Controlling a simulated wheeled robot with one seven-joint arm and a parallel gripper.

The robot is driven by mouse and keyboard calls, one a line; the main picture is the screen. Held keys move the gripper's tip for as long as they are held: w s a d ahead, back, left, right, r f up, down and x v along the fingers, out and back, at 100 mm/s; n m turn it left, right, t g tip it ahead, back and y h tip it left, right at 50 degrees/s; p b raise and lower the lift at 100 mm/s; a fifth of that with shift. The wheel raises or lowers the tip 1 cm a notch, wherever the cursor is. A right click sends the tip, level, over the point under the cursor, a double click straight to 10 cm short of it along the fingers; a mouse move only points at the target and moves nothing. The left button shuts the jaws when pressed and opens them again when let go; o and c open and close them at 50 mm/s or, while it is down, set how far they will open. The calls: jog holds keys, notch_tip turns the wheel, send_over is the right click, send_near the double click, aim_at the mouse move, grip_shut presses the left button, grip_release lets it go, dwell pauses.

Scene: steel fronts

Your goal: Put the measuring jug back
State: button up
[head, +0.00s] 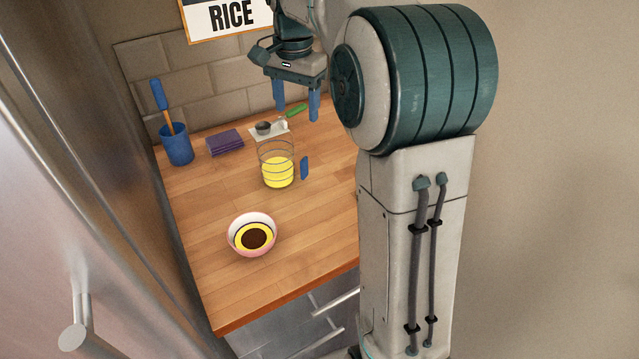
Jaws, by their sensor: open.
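The measuring jug (277,172) is clear with dark rings and yellow contents in its lower half. It stands upright on the wooden counter (200,230), with its blue handle (304,168) on the right. My gripper (297,112) is open and empty, with its two blue fingers pointing down. It hangs in the air above the back of the counter and appears above the jug in the picture, apart from it.
A bowl (252,234) with yellow and dark contents stands in front of the jug. A blue cup (177,145) with a utensil, a purple stack (225,142) and a white rest (268,131) with a green-handled tool line the back. A steel front (75,200) bounds the left.

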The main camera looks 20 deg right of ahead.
jog(key=s+f+n+t, duration=0.1)
jog(key=s+f+n, duration=0.4)
jog(key=s, duration=0.7)
jog(key=s+a+f+n+t, duration=0.1)
jog(key=s+f+n, duration=0.3)
jog(key=s, duration=0.8)
jog(key=shift+a+f+n+t, duration=0.3)
jog(key=shift+f+n+t, duration=0.15)
jog(key=shift+f, duration=0.3)
